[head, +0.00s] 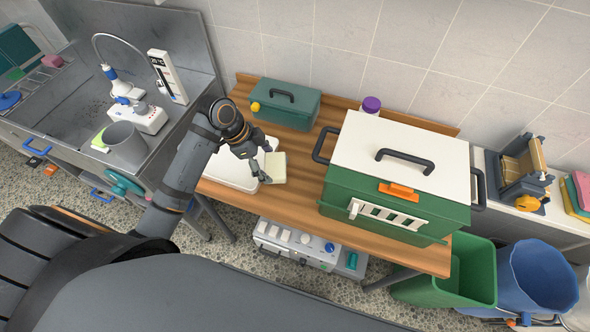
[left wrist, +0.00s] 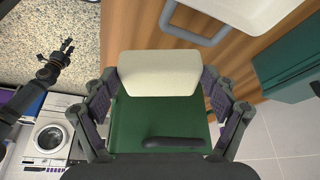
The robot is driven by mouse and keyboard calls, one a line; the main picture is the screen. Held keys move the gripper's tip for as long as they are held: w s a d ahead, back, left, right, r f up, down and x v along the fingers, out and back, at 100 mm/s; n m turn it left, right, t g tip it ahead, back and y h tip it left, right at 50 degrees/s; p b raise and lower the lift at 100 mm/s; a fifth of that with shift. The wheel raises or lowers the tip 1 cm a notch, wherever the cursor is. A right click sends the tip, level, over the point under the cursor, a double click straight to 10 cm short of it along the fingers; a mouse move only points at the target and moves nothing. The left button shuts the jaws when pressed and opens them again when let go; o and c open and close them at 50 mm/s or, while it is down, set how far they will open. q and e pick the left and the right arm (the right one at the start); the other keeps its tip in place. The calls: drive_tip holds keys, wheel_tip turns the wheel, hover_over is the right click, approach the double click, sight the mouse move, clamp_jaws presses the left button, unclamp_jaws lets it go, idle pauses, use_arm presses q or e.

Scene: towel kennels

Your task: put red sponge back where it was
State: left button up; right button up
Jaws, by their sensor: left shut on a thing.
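My left gripper (head: 262,172) is shut on a pale cream block (head: 274,167) just above the wooden table, beside a white tray. In the left wrist view the cream block (left wrist: 160,74) sits between both fingers (left wrist: 160,92). It is not red. A small pinkish-red block (head: 53,61), possibly the red sponge, lies on the rack at the sink's far left, away from my grippers. My right gripper (left wrist: 67,46) shows small in the left wrist view, its fingers seemingly apart; it holds nothing that I can see.
The white tray (head: 228,172) is left of the block. A green box (head: 308,191) with a white lid fills the table's right. A teal toolbox (head: 284,104) stands behind. A metal sink (head: 72,96) is left; green (head: 458,290) and blue bins (head: 538,280) stand right.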

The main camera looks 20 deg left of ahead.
sight(281, 159)
use_arm(q)
drive_tip(key=w+d, duration=0.1)
drive_tip(key=w+d+f, duration=0.1)
drive_tip(key=w+d+p, duration=0.1)
drive_tip(key=shift+d+f, duration=0.2)
drive_tip(key=shift+f, duration=0.15)
drive_tip(key=w+f, duration=0.1)
drive_tip(key=w+d+f, duration=0.1)
drive_tip(key=f, duration=0.1)
drive_tip(key=w+d+f+p, duration=0.1)
drive_tip(key=f, duration=0.1)
drive_tip(key=shift+d+f, duration=0.15)
drive_tip(key=shift+f, duration=0.05)
drive_tip(key=f+p, duration=0.1)
drive_tip(key=f, duration=0.2)
drive_tip(key=shift+w+d+f+p, duration=0.1)
drive_tip(key=shift+w+d+p, duration=0.1)
drive_tip(key=shift+p, duration=0.15)
drive_tip(key=shift+f, duration=0.2)
drive_tip(key=shift+f, duration=0.15)
drive_tip(key=o, duration=0.8)
drive_tip(key=shift+o, duration=0.2)
